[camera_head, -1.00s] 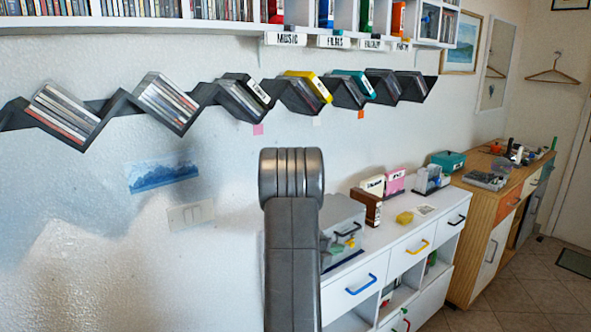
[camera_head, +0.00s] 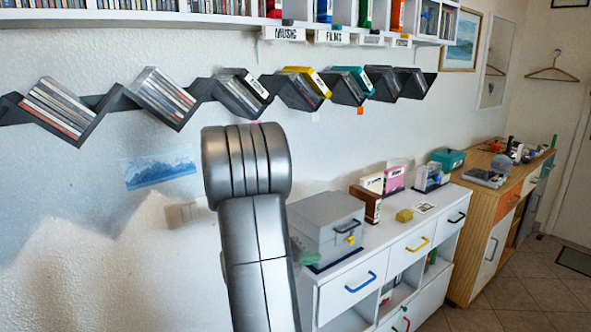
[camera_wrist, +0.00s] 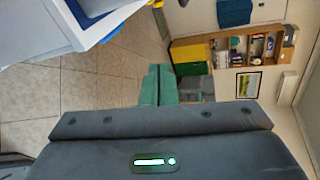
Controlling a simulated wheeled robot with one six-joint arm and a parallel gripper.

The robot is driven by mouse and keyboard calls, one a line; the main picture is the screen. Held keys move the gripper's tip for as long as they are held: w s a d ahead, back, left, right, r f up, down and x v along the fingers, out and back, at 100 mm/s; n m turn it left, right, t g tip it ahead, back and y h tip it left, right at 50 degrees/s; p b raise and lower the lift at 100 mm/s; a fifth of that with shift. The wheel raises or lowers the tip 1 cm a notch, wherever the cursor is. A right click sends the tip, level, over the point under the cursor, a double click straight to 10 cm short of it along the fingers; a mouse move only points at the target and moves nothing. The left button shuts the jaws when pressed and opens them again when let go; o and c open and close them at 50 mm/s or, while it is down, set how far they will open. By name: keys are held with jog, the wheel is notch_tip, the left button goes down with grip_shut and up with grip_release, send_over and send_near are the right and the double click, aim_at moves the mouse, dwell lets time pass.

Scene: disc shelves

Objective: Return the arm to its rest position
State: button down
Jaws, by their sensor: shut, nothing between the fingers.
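My arm (camera_head: 250,220) rises from the bottom middle of the head view, with its rounded grey joint in front of the wall. Its end is hidden, and my gripper's fingers do not show in the head view. In the wrist view, a dark grey part of my own body, with a small lit green indicator, fills the bottom.
A zigzag disc shelf (camera_head: 112,101) runs along the wall behind my arm. A white drawer cabinet (camera_head: 345,290) with a grey box (camera_head: 325,226) stands close to the right. A wooden cabinet (camera_head: 487,222) is farther right. Tiled floor (camera_head: 500,310) is open at lower right.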

jog(key=s+d+f+m+g+y, duration=0.1)
jog(key=s+d+m+g+y, duration=0.1)
jog(key=s+m, duration=1)
jog(key=s+d+f+m+g+y+b, duration=0.1)
jog(key=s+d+f+m+g+y, duration=0.1)
jog(key=s+d+m, duration=0.5)
jog(key=shift+s+d+m+g+y+b, duration=0.45)
jog(key=shift+s+m+g, duration=0.95)
jog(key=shift+s+m, duration=1.55)
jog(key=shift+w+a+m+y, duration=0.2)
jog(key=shift+w+m+y, duration=0.05)
jog(key=shift+w+m, duration=0.1)
